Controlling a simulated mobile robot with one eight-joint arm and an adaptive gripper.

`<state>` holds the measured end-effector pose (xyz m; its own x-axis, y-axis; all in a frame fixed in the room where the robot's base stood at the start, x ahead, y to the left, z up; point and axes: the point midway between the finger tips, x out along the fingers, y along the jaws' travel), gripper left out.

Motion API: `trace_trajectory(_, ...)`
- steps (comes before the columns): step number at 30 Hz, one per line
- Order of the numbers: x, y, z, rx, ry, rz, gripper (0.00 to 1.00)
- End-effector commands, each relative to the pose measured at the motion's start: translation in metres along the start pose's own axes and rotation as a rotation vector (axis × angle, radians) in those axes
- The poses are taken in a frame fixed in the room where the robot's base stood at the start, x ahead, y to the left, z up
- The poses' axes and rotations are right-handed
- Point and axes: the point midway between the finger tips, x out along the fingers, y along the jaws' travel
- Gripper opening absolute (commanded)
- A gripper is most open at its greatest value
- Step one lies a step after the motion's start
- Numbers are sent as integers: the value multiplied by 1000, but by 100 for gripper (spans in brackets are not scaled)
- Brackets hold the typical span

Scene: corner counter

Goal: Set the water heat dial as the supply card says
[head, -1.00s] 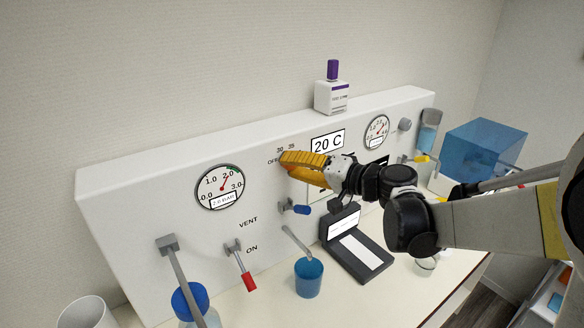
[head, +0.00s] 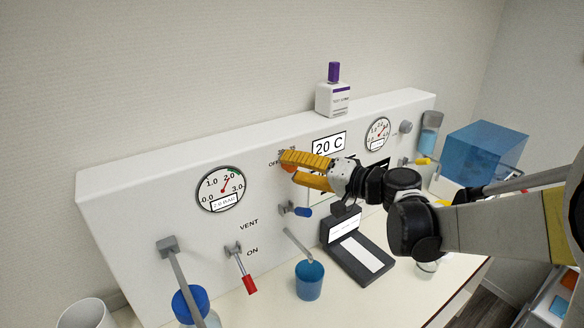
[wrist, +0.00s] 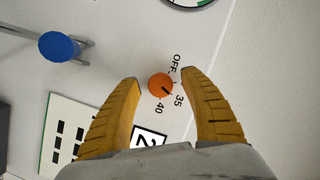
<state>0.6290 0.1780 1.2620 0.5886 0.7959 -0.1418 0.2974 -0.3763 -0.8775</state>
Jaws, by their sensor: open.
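The heat dial is an orange knob (wrist: 160,86) on the white panel, with OFF, 35 and 40 printed around it in the wrist view. Its dark mark points toward the lower right of that view, on the side of 35 and 40; I cannot tell the exact setting. My gripper (head: 288,168) is open, its yellow fingers spread either side of the knob and seemingly apart from it. In the head view the fingers mostly cover the knob. A display (head: 328,144) reads 20 C. A white card with black squares (wrist: 70,137) shows partly in the wrist view; I cannot read a setting on it.
A blue-handled lever (head: 297,210) sits below the dial, near my fingers. A pressure gauge (head: 221,189) and a red lever (head: 246,278) are to the left. A blue cup (head: 309,281) and a black device (head: 360,256) stand on the counter below.

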Motion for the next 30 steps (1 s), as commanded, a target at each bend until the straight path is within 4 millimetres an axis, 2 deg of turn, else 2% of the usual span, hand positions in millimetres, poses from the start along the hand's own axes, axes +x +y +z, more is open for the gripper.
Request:
trace_trajectory(9, -67, 1, -1, 1, 5, 3, 52)
trace_trajectory(15, -101, 0, -1, 1, 3, 2, 52)
trace_trajectory(21, -114, 0, 0, 1, 2, 0, 52)
trace_trajectory(30, -114, 0, 2, -1, -3, 6, 52)
